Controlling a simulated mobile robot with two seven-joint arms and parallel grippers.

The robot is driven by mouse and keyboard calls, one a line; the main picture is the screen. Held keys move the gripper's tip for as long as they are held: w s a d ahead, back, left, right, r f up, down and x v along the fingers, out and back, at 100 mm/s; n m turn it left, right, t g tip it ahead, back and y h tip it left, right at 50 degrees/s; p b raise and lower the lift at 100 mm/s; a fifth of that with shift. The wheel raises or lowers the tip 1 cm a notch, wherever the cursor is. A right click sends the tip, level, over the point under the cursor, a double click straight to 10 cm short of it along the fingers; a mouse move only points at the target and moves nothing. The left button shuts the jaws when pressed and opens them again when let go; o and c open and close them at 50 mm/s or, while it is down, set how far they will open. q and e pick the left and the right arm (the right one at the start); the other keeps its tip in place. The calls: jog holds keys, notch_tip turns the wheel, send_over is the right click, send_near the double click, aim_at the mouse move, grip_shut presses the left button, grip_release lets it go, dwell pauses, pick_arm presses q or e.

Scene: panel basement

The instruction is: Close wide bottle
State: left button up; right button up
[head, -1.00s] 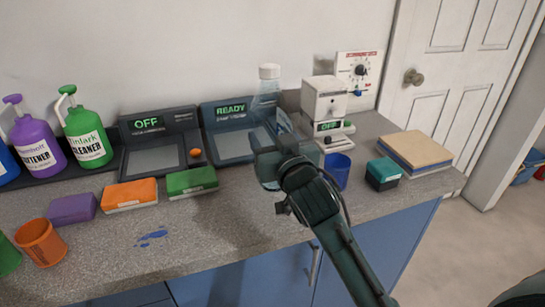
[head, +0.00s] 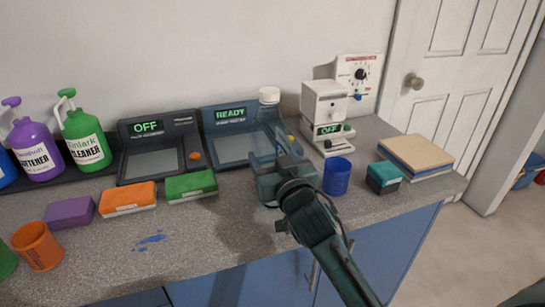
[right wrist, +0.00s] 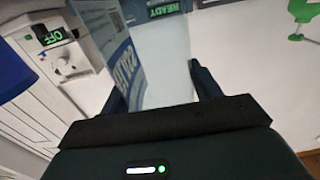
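The wide bottle is clear, with a white cap-like top (head: 269,95), and stands upright in front of the READY device. In the right wrist view the clear bottle (right wrist: 160,60) with a blue label fills the space between my fingers. My right gripper (head: 277,165) is shut on it. The gripper and arm hide much of the bottle's lower part in the head view, so I cannot tell whether its base touches the counter. Whether the top is fully tightened cannot be told. My left gripper is not in view.
A blue cup (head: 337,177) and a teal box (head: 383,178) stand just right of the gripper. A green box (head: 191,186) and an orange box (head: 128,198) lie left. The READY device (head: 230,135) is behind. The front counter is mostly clear, with a blue spill (head: 151,239).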

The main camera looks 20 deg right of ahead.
jog(key=o, duration=0.4)
jog(key=shift+r, duration=0.2)
jog(key=s, duration=1.2)
jog(key=shift+d, duration=0.2)
